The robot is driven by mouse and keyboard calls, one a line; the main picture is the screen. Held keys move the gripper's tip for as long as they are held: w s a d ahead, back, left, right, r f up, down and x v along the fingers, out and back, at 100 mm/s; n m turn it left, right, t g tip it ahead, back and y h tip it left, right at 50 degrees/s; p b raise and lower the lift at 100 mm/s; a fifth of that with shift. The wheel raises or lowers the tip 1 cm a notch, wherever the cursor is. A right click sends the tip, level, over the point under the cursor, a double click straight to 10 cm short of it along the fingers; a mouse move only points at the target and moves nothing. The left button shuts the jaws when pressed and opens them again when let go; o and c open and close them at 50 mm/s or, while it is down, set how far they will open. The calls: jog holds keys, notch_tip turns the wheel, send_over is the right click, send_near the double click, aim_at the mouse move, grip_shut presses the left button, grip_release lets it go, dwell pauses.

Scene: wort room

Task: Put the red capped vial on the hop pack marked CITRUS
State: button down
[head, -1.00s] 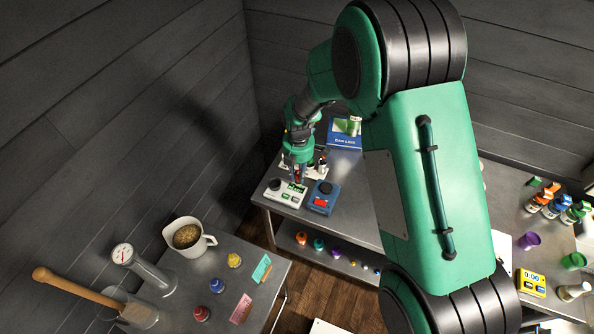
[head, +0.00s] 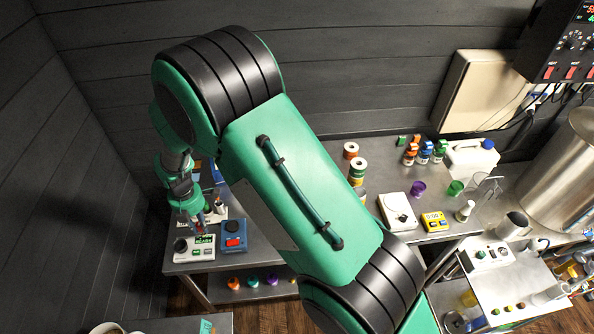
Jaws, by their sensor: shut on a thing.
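My gripper (head: 199,224) is at the left, pointing down over a white device with a green READY display (head: 200,243). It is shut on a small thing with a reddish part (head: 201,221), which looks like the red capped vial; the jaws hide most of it. I cannot tell whether the vial still touches the device. At the bottom edge, a teal pack (head: 207,327) is partly in view on the nearer table. Its marking is unreadable, and I cannot read CITRUS anywhere.
A blue device with a red display (head: 234,236) stands just right of the white one. My arm covers the middle of the bench. Bottles, purple and green cups, a white scale (head: 397,211) and a yellow timer (head: 434,222) stand farther right.

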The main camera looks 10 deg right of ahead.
jog(key=w+d+m+b, duration=0.15)
jog(key=w+d, duration=0.25)
jog(key=d, duration=0.4)
jog(key=w+d+r+m, duration=0.1)
jog(key=w+d+m, duration=0.1)
jog(key=w+d, duration=0.45)
jog(key=w+d+m+b, duration=0.1)
jog(key=w+d, duration=0.1)
jog(key=d, duration=0.7)
jog(key=w+d+m+b, duration=0.1)
jog(key=d+m, duration=0.1)
jog(key=d, duration=1)
jog(key=w+d+r+m+b, duration=0.1)
jog(key=w+d+m, duration=0.1)
jog(key=d, duration=1)
jog(key=shift+d, duration=0.25)
jog(key=shift+w, duration=0.2)
jog(key=w+f, duration=0.1)
jog(key=w, duration=1.5)
jog(key=shift+f, duration=0.25)
jog(key=shift+d, duration=0.1)
jog(key=shift+s+f, duration=0.1)
jog(key=shift+f, duration=1.65)
